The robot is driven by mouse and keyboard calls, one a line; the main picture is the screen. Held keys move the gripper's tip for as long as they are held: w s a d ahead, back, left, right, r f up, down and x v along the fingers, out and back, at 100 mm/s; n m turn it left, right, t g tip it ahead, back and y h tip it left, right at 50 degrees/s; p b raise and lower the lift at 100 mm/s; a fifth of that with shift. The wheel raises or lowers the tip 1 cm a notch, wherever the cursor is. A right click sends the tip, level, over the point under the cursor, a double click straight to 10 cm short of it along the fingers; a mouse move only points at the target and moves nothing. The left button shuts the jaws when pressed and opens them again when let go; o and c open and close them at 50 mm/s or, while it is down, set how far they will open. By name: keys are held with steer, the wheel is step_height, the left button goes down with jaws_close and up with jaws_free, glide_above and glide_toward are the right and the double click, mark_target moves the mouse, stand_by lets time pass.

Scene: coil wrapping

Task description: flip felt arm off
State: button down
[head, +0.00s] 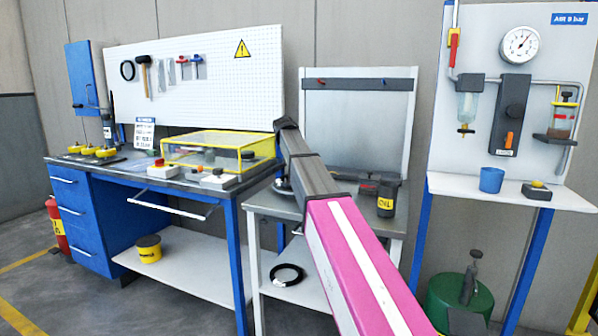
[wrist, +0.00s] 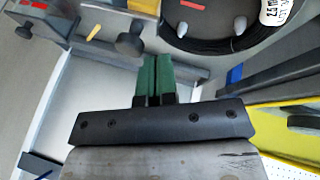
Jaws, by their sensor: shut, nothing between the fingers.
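My gripper (wrist: 154,76) shows in the wrist view with its two green fingers pressed together and nothing between them. Ahead and to the right of the fingertips is a black wire coil (wrist: 207,43) with a white label, grey pegs and a red mark. Left of the fingertips, apart from them, is a dark knob (wrist: 131,44) on a grey bar. I cannot tell which part is the felt arm. In the head view my own arm crosses the middle of the picture and hides the gripper and part of the small work table (head: 268,204).
A blue workbench (head: 85,222) with a yellow-framed clear box (head: 220,147) stands left. An air panel (head: 470,120) is right.

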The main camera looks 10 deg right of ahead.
steer(key=w+a+r, duration=0.1)
steer(key=a+r, duration=0.2)
steer(key=a, duration=0.6)
steer(key=shift+a+r, duration=0.2)
steer(key=shift+a, duration=0.1)
